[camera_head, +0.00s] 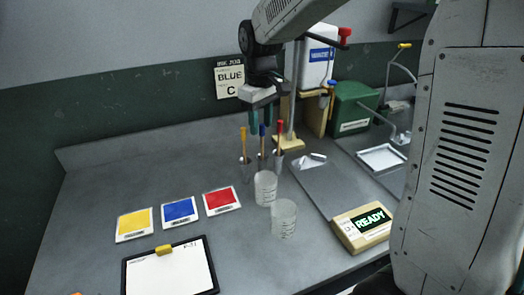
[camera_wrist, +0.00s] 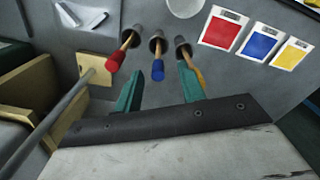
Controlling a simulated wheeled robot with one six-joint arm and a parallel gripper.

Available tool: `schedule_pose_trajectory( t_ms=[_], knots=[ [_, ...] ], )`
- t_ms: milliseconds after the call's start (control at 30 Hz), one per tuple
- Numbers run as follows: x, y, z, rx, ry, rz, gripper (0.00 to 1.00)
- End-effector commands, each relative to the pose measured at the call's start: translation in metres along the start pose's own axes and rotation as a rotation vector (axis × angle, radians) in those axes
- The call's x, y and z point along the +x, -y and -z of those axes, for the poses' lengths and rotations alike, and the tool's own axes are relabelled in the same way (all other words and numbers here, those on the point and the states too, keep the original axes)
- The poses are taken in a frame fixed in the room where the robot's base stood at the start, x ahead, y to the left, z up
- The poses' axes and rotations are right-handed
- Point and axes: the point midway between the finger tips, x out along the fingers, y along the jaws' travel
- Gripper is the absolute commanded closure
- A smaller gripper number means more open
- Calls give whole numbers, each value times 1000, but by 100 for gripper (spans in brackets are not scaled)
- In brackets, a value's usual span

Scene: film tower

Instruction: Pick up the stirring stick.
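Three stirring sticks stand in separate small metal holders at the back of the counter: one with a yellow-orange end (camera_head: 243,133), one with a blue end (camera_head: 262,130) and one with a red end (camera_head: 280,128). My gripper (camera_head: 261,125) is open and points down above them. In the wrist view, the blue end (camera_wrist: 157,70) lies in line with the gap between the green fingers of my gripper (camera_wrist: 160,88), with nothing held. The red end (camera_wrist: 116,61) is outside the left finger. The yellow stick (camera_wrist: 202,77) is partly hidden behind the right finger.
Two clear beakers (camera_head: 265,188) (camera_head: 284,218) stand in front of the holders. Yellow, blue and red cards (camera_head: 221,200) and a clipboard (camera_head: 170,270) lie left. A stand (camera_head: 290,143) rises close right of the sticks. A box reading READY (camera_head: 362,228) sits right. A wall sign reads BLUE C (camera_head: 230,80).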

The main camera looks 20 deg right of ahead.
Motion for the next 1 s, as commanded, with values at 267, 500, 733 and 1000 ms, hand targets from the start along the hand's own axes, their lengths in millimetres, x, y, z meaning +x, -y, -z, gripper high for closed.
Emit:
schedule_pose_trajectory(
  t_ms=[267, 500, 733, 1000],
  knots=[
    [39, -2, -3, 2, 3, 1, 60],
    [58, -2, -2, 3, -1, -1, 60],
    [57, -2, -2, 3, -1, -1, 74],
    [57, -2, -2, 3, -1, -1, 100]
  ],
)
